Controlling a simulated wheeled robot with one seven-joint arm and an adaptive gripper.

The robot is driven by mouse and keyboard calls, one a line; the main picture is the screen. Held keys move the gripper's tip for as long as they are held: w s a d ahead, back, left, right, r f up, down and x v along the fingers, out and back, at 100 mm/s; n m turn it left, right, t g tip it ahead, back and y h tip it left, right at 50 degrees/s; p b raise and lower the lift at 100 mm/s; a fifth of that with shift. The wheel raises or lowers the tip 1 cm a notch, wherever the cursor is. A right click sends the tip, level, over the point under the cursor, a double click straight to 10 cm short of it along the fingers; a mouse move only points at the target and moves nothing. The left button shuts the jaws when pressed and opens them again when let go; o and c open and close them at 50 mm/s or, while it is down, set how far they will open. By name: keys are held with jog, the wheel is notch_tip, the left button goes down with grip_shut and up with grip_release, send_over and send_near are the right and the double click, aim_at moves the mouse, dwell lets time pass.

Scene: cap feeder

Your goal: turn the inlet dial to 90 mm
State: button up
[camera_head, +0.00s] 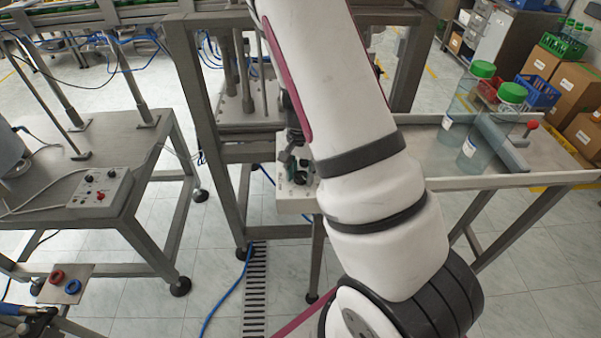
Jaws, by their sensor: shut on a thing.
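A pale control box (297,205) with dark knobs hangs on the grey machine frame, just left of my white arm. My gripper (294,167) is at the upper face of this box, small and partly hidden behind my arm. It is shut on a dark knob there, which I take to be the inlet dial; the fingers cover most of it. The dial's scale and any 90 mm mark are too small to read.
A second control box (101,190) lies on the left table. Two clear bottles with green caps (481,68) stand on the right table (540,178). Steel frame posts (195,90) stand close left of my gripper. A blue hose (224,297) crosses the floor.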

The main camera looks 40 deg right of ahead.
aim_at(301, 176)
dwell(0.4)
jog(key=o, duration=1.1)
jog(key=shift+o, duration=0.2)
notch_tip(301, 176, up, 12)
